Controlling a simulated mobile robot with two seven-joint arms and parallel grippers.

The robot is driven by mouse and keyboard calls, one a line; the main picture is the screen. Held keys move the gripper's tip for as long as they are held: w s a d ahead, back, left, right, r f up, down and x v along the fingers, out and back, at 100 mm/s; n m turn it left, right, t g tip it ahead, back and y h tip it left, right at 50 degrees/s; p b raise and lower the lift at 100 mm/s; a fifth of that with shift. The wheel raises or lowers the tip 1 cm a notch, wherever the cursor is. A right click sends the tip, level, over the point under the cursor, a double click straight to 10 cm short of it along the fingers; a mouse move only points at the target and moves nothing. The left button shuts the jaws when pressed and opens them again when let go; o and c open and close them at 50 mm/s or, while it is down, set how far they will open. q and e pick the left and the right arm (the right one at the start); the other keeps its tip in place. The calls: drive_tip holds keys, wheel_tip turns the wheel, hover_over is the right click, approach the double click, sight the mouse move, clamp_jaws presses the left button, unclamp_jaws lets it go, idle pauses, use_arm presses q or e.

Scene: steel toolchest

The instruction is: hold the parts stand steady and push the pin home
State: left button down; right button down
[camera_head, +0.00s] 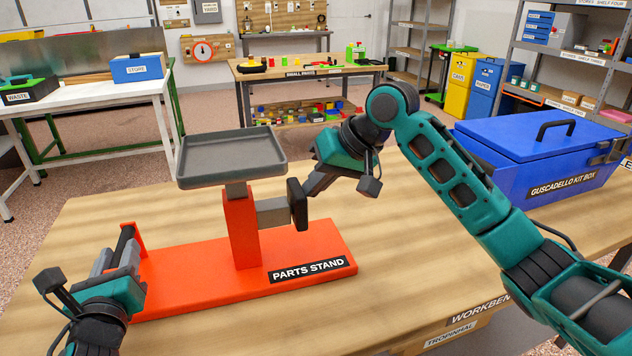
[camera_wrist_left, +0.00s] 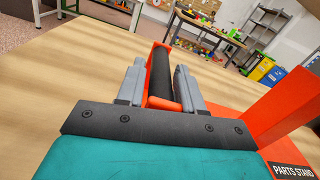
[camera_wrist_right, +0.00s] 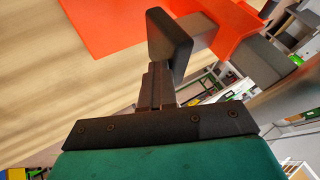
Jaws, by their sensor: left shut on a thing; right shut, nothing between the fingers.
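The orange parts stand (camera_head: 241,228) rests on the workbench, its post carrying a grey tray (camera_head: 232,152). The pin, a grey square bar with a black head (camera_head: 297,204), sticks out of the post's right side. A length of bar shows between head and post. At the stand's left end is a black handle (camera_head: 126,240), also in the left wrist view (camera_wrist_left: 161,75). My left gripper (camera_wrist_left: 160,88) is shut on this handle. My right gripper (camera_head: 312,190) is shut and empty, its tips at the pin's head (camera_wrist_right: 165,45); whether they touch, I cannot tell.
A blue kit box (camera_head: 535,155) stands on the bench at the right, behind my right arm. The wooden bench top (camera_head: 390,255) is clear in front of and right of the stand. The tray looks empty.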

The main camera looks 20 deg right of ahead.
use_arm(q)
drive_tip(key=shift+d+f, duration=0.2)
drive_tip(key=shift+f, duration=0.15)
use_arm(e)
drive_tip(key=s+d+r, duration=0.4)
drive_tip(key=d+r, duration=0.4)
drive_tip(key=shift+d, duration=0.25)
drive_tip(key=shift+s, duration=0.1)
use_arm(q)
drive_tip(key=c, duration=1.1)
unclamp_jaws()
drive_tip(key=shift+r, duration=0.2)
drive_tip(key=o, duration=0.5)
drive_tip(key=shift+a, duration=0.1)
drive_tip(key=shift+c, duration=0.2)
